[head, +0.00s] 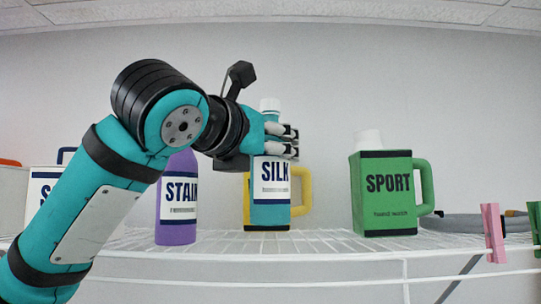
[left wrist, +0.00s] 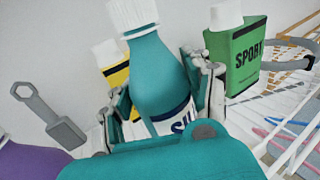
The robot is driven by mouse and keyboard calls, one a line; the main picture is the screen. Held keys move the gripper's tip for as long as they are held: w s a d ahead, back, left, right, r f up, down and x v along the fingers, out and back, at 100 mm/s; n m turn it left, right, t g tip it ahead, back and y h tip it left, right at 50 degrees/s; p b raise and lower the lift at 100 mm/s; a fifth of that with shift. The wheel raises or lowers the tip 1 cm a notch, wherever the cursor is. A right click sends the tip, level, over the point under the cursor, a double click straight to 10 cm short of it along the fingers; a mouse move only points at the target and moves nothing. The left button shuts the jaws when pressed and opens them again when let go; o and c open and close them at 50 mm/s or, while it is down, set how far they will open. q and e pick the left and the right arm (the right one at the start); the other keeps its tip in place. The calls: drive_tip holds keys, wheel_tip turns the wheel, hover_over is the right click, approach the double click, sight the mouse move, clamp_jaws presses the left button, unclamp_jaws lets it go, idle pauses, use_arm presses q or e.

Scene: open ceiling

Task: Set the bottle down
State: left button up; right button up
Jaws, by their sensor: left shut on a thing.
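The bottle is teal with a white cap and a "SILK" label (head: 270,212). It stands upright at the white wire shelf (head: 330,241), in front of a yellow jug (head: 304,190); I cannot tell whether its base touches the wires. In the left wrist view the bottle (left wrist: 158,75) sits between the two fingers. My right gripper is not in view.
A purple "STAIN" bottle (head: 177,223) stands close on the left, a green "SPORT" jug (head: 386,193) on the right with a gap between. A grey hose (head: 465,224) and pink clothespin (head: 493,232) are farther right. A white box (head: 40,190) is at far left.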

sight(261, 165)
use_arm(q)
wheel_tip(261, 165, down, 3)
drive_tip(key=shift+a+r+p, duration=0.15)
drive_tip(key=shift+r+p, duration=0.05)
drive_tip(key=shift+p, duration=0.2)
drive_tip(key=shift+w+f, duration=0.1)
drive_tip(key=shift+f, duration=0.1)
drive_tip(key=o, duration=0.9)
drive_tip(key=shift+s, duration=0.2)
drive_tip(key=o, duration=0.5)
drive_tip(key=shift+w, duration=0.1)
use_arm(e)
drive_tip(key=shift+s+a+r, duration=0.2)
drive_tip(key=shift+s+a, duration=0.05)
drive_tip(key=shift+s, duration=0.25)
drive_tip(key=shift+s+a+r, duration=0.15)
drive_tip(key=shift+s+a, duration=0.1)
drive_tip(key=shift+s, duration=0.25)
